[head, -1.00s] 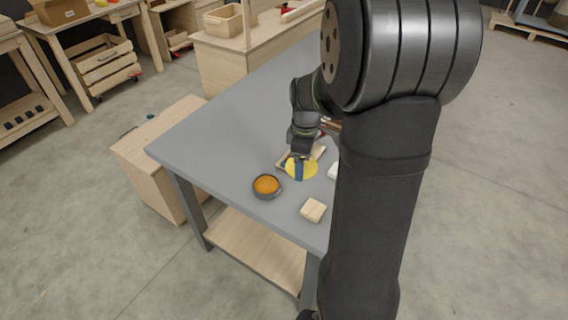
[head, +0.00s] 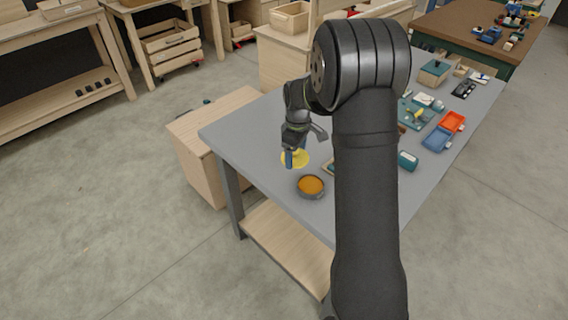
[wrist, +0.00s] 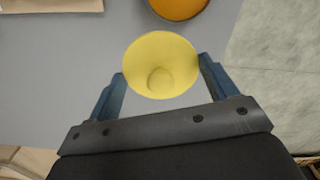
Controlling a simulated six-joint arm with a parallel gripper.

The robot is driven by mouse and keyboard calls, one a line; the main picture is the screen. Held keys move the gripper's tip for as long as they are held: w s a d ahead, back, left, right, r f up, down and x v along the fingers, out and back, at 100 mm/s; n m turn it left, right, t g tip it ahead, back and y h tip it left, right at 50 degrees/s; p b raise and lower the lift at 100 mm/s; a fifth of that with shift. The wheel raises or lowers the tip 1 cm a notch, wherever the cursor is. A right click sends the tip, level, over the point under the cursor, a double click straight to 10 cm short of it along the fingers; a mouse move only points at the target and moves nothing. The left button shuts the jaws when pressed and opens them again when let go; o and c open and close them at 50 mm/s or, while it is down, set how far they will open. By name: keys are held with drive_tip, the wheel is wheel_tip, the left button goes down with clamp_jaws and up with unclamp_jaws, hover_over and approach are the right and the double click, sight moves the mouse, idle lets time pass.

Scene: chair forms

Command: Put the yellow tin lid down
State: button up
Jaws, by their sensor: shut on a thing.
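The yellow tin lid (head: 297,158) is a flat round disc with a small round knob, seen face on in the wrist view (wrist: 150,52). My gripper (head: 290,159) is shut on it; in the wrist view its blue fingers (wrist: 160,72) grip the lid at opposite edges. The lid is over the grey table (head: 240,142), near its left end; whether it touches the top I cannot tell. A dark round tin with orange contents (head: 311,186) stands close by, apart from the lid, and its edge shows in the wrist view (wrist: 178,5).
Bare tabletop lies around the lid. A wooden piece (wrist: 50,5) shows at the wrist view's top left. A teal item (head: 407,160), a blue tray (head: 437,139) and a red tray (head: 452,121) are farther right. My arm hides part of the table.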

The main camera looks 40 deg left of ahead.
sight(284, 170)
drive_tip(key=a+f, duration=0.1)
drive_tip(key=s+a, duration=0.1)
drive_tip(key=a+f, duration=0.1)
drive_tip(key=shift+s+a+f, duration=0.3)
drive_tip(key=shift+f, duration=1.9)
drive_tip(key=shift+f, duration=0.15)
drive_tip(key=o, duration=0.9)
drive_tip(key=shift+o, duration=0.2)
wheel_tip(284, 170, up, 12)
drive_tip(key=shift+r, duration=0.2)
drive_tip(key=shift+f, duration=0.1)
wheel_tip(284, 170, down, 12)
drive_tip(key=shift+f, duration=0.1)
drive_tip(key=shift+r, duration=1.95)
